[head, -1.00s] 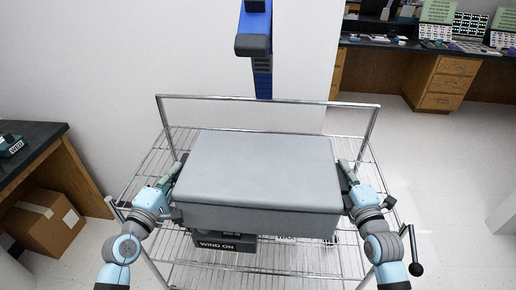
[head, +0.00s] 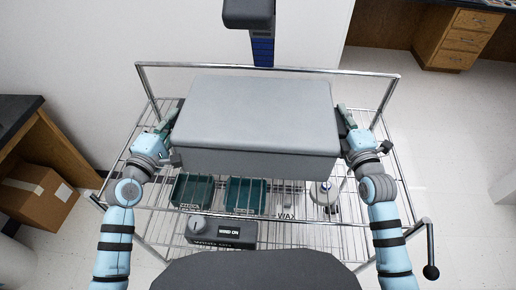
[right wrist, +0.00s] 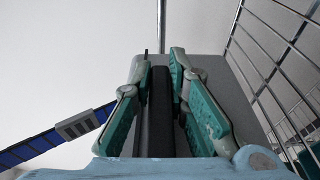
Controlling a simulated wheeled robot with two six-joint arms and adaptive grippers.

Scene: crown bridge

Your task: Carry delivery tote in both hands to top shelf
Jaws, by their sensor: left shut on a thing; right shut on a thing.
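The grey, closed delivery tote (head: 258,115) is held level between my two hands over the top shelf (head: 300,238) of a wire rack. My left gripper (head: 176,118) is shut on the tote's left side. My right gripper (head: 345,118) is shut on its right side. In the right wrist view, the right gripper's green-padded fingers (right wrist: 163,95) close on a dark upright edge of the tote (right wrist: 160,110). The tote hides the back of the shelf, and I cannot tell whether it touches the wires.
Dark green bins (head: 245,195), a white round item (head: 323,193) and a dark box (head: 222,231) show through the wires below. A raised rail (head: 265,69) runs along the rack's back. A crank handle (head: 431,270) sticks out front right. A cardboard box (head: 36,194) stands left.

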